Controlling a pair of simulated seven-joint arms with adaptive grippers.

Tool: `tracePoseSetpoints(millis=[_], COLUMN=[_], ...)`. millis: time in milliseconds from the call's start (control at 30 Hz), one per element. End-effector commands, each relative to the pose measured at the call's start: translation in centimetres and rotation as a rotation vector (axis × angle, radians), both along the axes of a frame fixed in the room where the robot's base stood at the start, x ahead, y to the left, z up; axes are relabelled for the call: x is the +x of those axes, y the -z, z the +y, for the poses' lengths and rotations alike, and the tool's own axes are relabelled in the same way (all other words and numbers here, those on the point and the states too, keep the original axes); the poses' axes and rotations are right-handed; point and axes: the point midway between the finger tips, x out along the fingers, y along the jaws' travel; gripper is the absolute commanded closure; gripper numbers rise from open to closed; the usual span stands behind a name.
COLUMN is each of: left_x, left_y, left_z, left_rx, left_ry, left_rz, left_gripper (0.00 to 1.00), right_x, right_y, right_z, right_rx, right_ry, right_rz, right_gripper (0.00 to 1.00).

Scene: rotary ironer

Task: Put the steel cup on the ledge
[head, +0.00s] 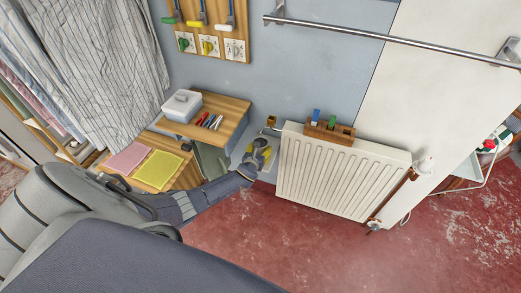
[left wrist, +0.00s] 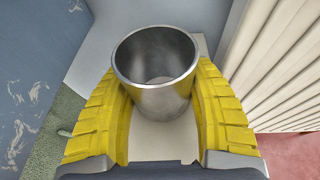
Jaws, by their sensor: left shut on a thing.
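The steel cup (left wrist: 154,72) is upright between the yellow fingers of my left gripper (left wrist: 156,100) in the left wrist view. The fingers press on both sides of it, and its open rim faces the camera. In the head view my left gripper (head: 259,154) is beside the left end of the radiator, and the cup is small and mostly covered there. A pale flat surface (left wrist: 161,136) shows under the cup; it may be the ledge. I cannot tell whether the cup's base touches it. My right gripper is not in view.
The white radiator (head: 335,176) is close on the right, with a wooden block (head: 329,132) on top. A wooden shelf (head: 232,110) with pens and a white box (head: 182,105) is to the left.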

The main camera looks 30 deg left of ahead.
Motion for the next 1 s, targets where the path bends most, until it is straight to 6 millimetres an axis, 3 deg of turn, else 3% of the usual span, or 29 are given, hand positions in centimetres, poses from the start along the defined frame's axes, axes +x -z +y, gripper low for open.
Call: tracePoseSetpoints(millis=[33,200,600,1000], left_x=[0.0,0.0,-0.1,-4.4], left_y=[0.1,0.1,-0.2,-1.8], left_z=[0.0,0.0,-0.1,-1.2], left_rx=[0.0,0.0,-0.001,0.0], left_ry=[0.0,0.0,0.001,0.002], left_rz=[0.0,0.0,0.0,-0.001], left_gripper=[0.4,0.21,0.21,0.21], right_x=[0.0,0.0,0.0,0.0], right_y=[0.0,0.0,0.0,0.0], right_z=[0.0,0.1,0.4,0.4], right_rx=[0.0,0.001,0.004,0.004], right_ry=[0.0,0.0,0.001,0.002], right_rz=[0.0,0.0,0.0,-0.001], right_gripper=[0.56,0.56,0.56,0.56])
